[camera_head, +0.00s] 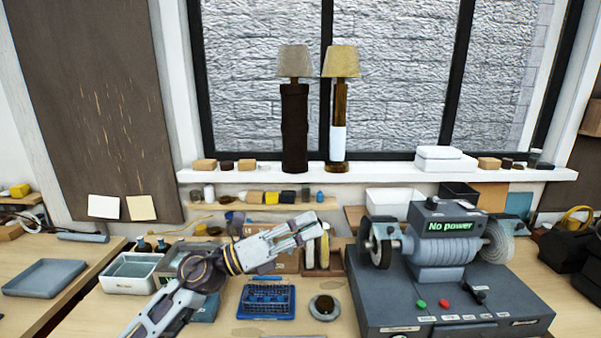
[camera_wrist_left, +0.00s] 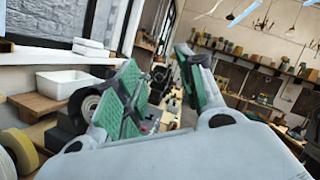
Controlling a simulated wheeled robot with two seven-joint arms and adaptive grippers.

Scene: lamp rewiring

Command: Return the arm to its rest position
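My left arm comes in from the lower left in the head view and reaches up to the right over the bench. Its gripper (camera_head: 308,228) is in the air in front of the window sill, left of the grey grinder. In the left wrist view the gripper (camera_wrist_left: 160,88) shows two fingers with green pads. A clear gap lies between them, and nothing is held. My right arm and gripper are not in either view.
A grey bench grinder (camera_head: 455,291) with a "No power" display stands at right. A blue tray (camera_head: 267,301) and a round dish (camera_head: 324,307) lie near the arm. Two lamps (camera_head: 294,130) (camera_head: 340,105) stand on the sill (camera_head: 380,174). A grey tray (camera_head: 43,279) lies at left.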

